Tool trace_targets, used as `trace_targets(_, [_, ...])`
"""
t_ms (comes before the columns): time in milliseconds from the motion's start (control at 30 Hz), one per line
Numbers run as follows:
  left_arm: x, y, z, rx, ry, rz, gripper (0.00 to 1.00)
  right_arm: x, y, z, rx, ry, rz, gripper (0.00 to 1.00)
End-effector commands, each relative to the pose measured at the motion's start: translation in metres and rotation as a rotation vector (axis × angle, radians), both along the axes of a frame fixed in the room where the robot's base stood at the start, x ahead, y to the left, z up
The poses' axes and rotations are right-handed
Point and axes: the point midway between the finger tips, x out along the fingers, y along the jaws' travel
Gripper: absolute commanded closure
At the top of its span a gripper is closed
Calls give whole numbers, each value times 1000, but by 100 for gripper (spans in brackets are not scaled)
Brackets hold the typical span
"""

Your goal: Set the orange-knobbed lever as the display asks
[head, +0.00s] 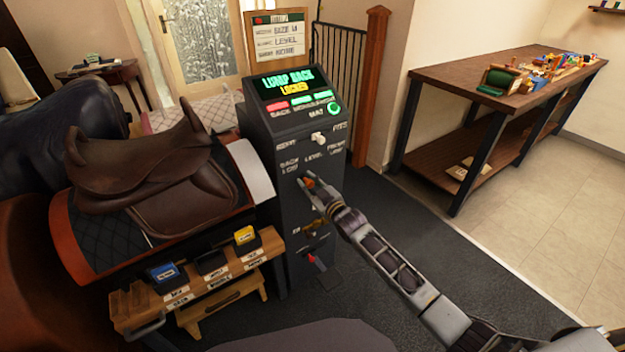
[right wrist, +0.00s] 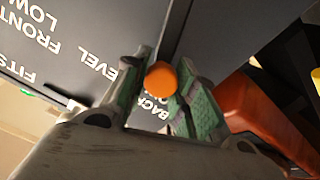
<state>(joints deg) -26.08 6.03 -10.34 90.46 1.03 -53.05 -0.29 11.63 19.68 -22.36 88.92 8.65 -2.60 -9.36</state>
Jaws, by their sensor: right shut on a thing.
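The dark console (head: 262,150) stands in the middle of the head view. Its display (head: 288,83) shows a green line ending in BACK and a yellow line that looks like LOCKED. The orange knob (head: 310,182) of the lever sits on the console front, below the labels BACK LOW, LEVEL and FRONT LOW. My right gripper (head: 307,184) is shut on this knob. In the right wrist view the orange knob (right wrist: 162,78) is between the two green-padded fingers, near the BACK LOW label. The lever's exact setting is hard to tell. My left gripper is out of view.
A white knob (head: 318,138) is above and a red-handled lever (head: 312,259) below on the console. A brown saddle (head: 150,165) rests on a stand to the left, over a wooden rack (head: 200,285) with small boxes. A workbench (head: 480,85) stands right; floor between is clear.

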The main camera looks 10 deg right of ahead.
Motion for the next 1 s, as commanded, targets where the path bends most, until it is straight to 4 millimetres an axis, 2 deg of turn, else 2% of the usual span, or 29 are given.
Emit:
trace_targets(200, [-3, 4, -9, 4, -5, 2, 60, -2, 6, -2, -40, -15, 0, 100])
trace_targets(500, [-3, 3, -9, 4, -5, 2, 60, -3, 8, -3, -44, -16, 2, 100])
trace_targets(533, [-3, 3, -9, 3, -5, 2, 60, -3, 8, -3, -44, -16, 2, 70])
trace_targets(667, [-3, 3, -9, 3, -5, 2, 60, -3, 8, -3, -44, -16, 2, 53])
trace_targets(1000, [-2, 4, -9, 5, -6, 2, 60, -2, 6, -2, -44, -16, 0, 52])
